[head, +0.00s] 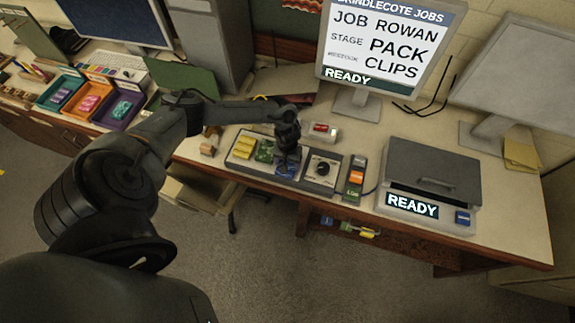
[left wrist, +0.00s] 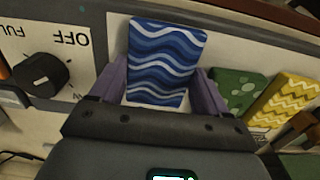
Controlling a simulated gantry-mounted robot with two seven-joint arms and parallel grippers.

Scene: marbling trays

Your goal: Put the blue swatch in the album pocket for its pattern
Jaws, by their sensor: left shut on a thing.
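The blue swatch (left wrist: 166,62) has white and pale-blue wavy stripes. In the left wrist view it sits between the two purple fingers of my left gripper (left wrist: 160,88), which is shut on it. In the head view my left gripper (head: 287,160) points down over the swatch tray (head: 268,175), and a little of the blue swatch (head: 285,171) shows below it. I cannot tell if it is clear of the tray. A green spotted swatch (left wrist: 240,88) and a yellow zigzag swatch (left wrist: 286,100) lie beside it. I cannot make out an album with pockets.
A dial box (head: 323,172) and a coloured button strip (head: 356,177) stand close right of the tray. A grey lidded machine (head: 432,172) reads READY. Several coloured bins (head: 75,104) stand at the far left. A monitor (head: 383,42) stands behind.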

